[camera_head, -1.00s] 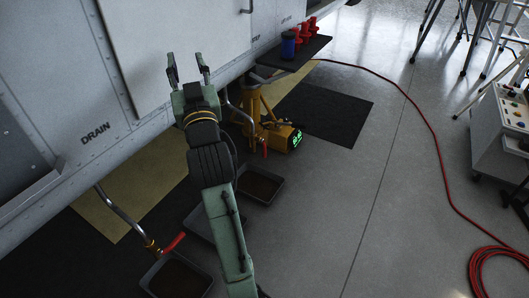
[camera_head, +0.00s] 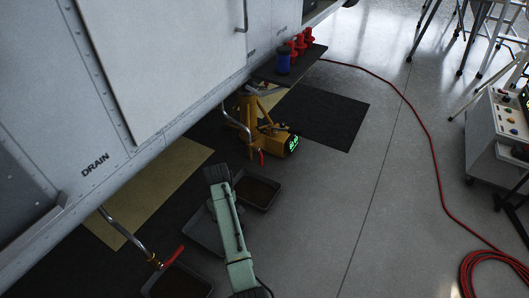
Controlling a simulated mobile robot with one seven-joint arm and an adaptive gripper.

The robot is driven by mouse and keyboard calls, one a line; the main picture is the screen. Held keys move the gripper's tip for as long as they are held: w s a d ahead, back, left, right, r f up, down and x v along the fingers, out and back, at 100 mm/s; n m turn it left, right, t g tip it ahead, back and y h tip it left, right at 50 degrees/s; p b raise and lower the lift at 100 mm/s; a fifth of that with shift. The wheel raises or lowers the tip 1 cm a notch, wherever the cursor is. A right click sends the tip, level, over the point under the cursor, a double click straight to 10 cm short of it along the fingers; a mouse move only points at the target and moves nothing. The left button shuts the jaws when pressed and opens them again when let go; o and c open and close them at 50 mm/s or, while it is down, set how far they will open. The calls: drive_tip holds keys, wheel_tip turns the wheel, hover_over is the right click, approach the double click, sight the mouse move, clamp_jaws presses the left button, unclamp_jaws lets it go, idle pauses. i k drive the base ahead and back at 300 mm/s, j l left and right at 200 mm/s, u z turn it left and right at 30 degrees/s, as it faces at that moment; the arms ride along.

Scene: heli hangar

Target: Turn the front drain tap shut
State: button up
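Two drain pipes with red-levered taps come out under the grey hull; I cannot tell which is the front one. The nearer tap (camera_head: 172,257), below the DRAIN lettering at lower left, has its red lever slanting up to the right, across the line of its pipe (camera_head: 125,234). The farther tap (camera_head: 261,157), by the yellow jack, has its red lever hanging down. My arm reaches up from the bottom edge, between the two taps and to the right of the nearer one. It ends in a dark joint; my gripper is out of sight.
Drip trays stand below: one under the nearer tap (camera_head: 178,284), one by the farther tap (camera_head: 271,181), one partly behind my arm (camera_head: 201,232). A yellow jack (camera_head: 246,112) stands by the hull. A dark shelf (camera_head: 299,68) holds red and blue items.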

sight(259, 150)
drive_tip(key=i+z, duration=0.25)
drive_tip(key=i, duration=1.05)
drive_tip(key=j, duration=0.1)
